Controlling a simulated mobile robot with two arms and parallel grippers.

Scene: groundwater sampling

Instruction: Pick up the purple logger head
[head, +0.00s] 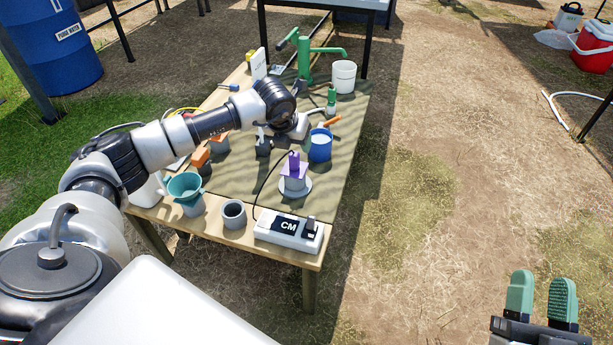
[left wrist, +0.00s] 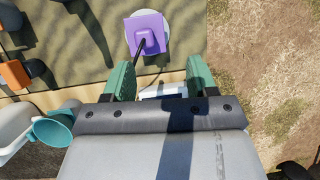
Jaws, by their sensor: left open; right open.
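The purple logger head (head: 294,165) is upright on a pale round base on the table, with a dark cable running from it. It also shows in the left wrist view (left wrist: 146,32), at the top, beyond my fingertips. My left gripper (left wrist: 159,62) is open and empty, with its green fingers apart and not touching the head. In the head view, my left arm reaches over the table behind the head, and its fingertips are not clearly seen. My right gripper (head: 541,290) is open and empty at the lower right, over bare ground away from the table.
A white CM meter (head: 288,231) lies at the table's front edge. A grey cup (head: 234,214) and teal funnel (head: 185,187) stand to its left. A blue cup (head: 319,146) stands behind the head. A green pump (head: 306,62) and white bucket (head: 344,76) are farther back.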

